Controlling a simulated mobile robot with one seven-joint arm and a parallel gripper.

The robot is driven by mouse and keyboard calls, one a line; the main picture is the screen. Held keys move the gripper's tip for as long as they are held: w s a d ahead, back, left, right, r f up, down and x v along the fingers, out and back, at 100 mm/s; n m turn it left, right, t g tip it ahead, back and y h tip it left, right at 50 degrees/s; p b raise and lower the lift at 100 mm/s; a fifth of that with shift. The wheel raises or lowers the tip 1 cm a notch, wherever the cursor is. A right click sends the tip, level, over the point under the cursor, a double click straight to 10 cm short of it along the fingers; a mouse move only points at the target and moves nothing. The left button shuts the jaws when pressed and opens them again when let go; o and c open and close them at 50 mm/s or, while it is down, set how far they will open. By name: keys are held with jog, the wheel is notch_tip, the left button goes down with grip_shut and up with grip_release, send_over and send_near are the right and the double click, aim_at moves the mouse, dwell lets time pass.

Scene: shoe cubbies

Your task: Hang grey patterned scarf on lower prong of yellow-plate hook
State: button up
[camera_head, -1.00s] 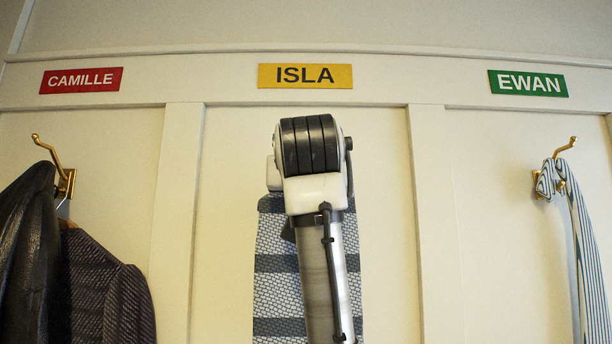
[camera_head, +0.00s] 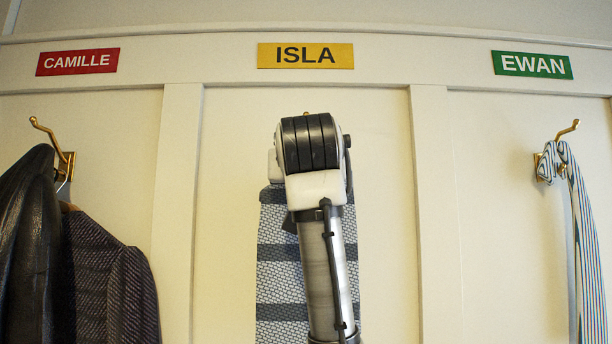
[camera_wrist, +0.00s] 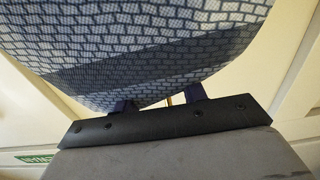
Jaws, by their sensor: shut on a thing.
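The grey patterned scarf (camera_head: 280,275), with darker bands, hangs behind my arm in the head view, under the yellow ISLA plate (camera_head: 305,56). In the wrist view the scarf (camera_wrist: 150,35) fills the upper middle, and my gripper (camera_wrist: 160,101) is shut on its edge. My arm hides the gripper in the head view. A tiny brass tip (camera_head: 306,113) shows just above my arm below the yellow plate; the rest of that hook is hidden. A thin brass-coloured bit (camera_wrist: 169,99) shows between the fingers in the wrist view. Whether the scarf touches the hook cannot be told.
At left, a brass hook (camera_head: 45,130) under the red CAMILLE plate (camera_head: 77,62) carries a dark leather item and a jacket (camera_head: 105,280). At right, a striped scarf (camera_head: 582,240) hangs on the hook under the green EWAN plate (camera_head: 532,65). Upright strips divide the panels.

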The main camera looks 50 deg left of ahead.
jog(key=o, duration=1.4)
jog(key=shift+o, duration=0.2)
jog(key=b+v, duration=0.5)
jog(key=v, duration=0.9)
